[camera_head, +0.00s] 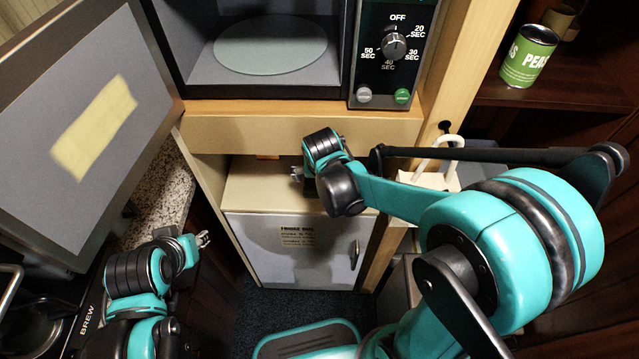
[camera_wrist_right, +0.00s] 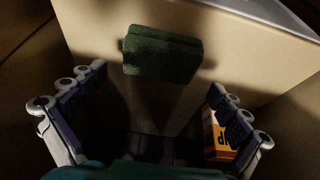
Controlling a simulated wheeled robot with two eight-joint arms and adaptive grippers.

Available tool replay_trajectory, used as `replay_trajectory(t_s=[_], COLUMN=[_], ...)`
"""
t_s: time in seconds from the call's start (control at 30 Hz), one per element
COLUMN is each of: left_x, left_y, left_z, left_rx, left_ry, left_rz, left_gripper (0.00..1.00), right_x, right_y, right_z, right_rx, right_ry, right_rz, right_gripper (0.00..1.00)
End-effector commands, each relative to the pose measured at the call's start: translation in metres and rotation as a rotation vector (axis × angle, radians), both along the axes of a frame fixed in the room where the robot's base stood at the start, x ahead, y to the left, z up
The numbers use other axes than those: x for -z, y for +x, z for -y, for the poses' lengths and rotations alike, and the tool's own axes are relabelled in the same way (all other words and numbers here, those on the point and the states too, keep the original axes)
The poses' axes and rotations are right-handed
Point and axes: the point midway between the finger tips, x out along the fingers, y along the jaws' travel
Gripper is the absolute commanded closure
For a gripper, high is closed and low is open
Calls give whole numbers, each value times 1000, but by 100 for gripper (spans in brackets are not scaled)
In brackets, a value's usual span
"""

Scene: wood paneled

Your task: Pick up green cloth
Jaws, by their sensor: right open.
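The green cloth (camera_wrist_right: 162,54) is a folded dark green block in the right wrist view. It lies on a pale beige surface (camera_wrist_right: 255,50), upper centre, beyond my fingers. My right gripper (camera_wrist_right: 155,84) is open and empty, with its fingers spread left and right of the cloth and short of it. In the head view my right gripper (camera_head: 298,173) is at the top of the small fridge, mostly hidden by its own wrist. The cloth is not visible in the head view. My left gripper (camera_head: 203,240) is at lower left, away from the fridge; its finger opening is unclear.
The small fridge (camera_head: 300,250) stands below a wooden shelf (camera_head: 290,133) with an open microwave (camera_head: 395,50) on it. The microwave door (camera_head: 60,190) juts out at left. An orange box (camera_wrist_right: 214,140) sits by my right finger in the wrist view. A pea can (camera_head: 528,58) stands right.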

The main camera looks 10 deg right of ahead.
Motion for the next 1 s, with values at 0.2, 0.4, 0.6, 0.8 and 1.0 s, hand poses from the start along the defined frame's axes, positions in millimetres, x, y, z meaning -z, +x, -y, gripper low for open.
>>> replay_trajectory(t_s=[0.2, 0.4, 0.6, 0.8, 1.0], left_x=[18, 27, 26, 26, 26], left_y=[0, 0, 0, 0, 0], left_z=[0, 0, 0, 0, 0], left_rx=[0, 0, 0, 0, 0], left_ry=[0, 0, 0, 0, 0], left_rz=[0, 0, 0, 0, 0], left_gripper=[66, 66, 66, 66, 66], right_x=[32, 52, 52, 52, 52], right_y=[12, 21, 22, 22, 22], right_z=[2, 4, 5, 5, 5], right_rx=[0, 0, 0, 0, 0], right_ry=[0, 0, 0, 0, 1], right_rz=[0, 1, 1, 0, 0], right_gripper=[0, 0, 0, 34, 34])
